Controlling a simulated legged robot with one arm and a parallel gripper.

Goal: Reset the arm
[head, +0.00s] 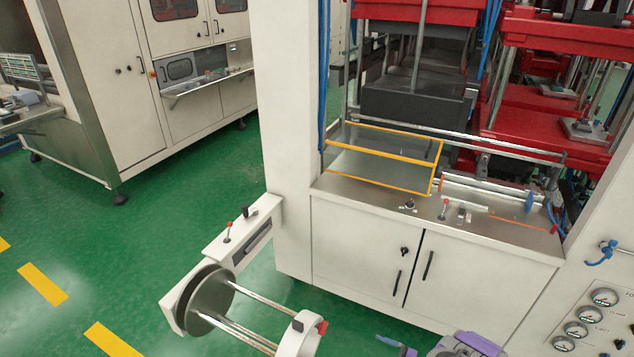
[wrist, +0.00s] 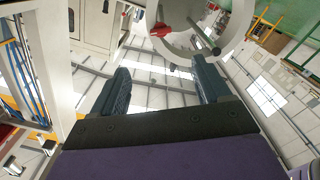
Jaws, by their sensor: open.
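My gripper (wrist: 161,78) shows in the wrist view with its two dark fingers wide apart and nothing between them. The wrist view looks up toward the roof beams and windows. In the head view, purple and grey parts of my arm show at the bottom edge, right of the middle, in front of the white cabinet (head: 365,250). The rest of the arm is out of the picture. No held object shows in either view.
A roll holder (head: 210,298) with a round plate and metal rods juts out at the lower middle. A white round part (wrist: 226,22) with a red knob is close above my fingers. Gauges (head: 590,315) sit on a panel at right. Green floor (head: 120,240) is clear at left.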

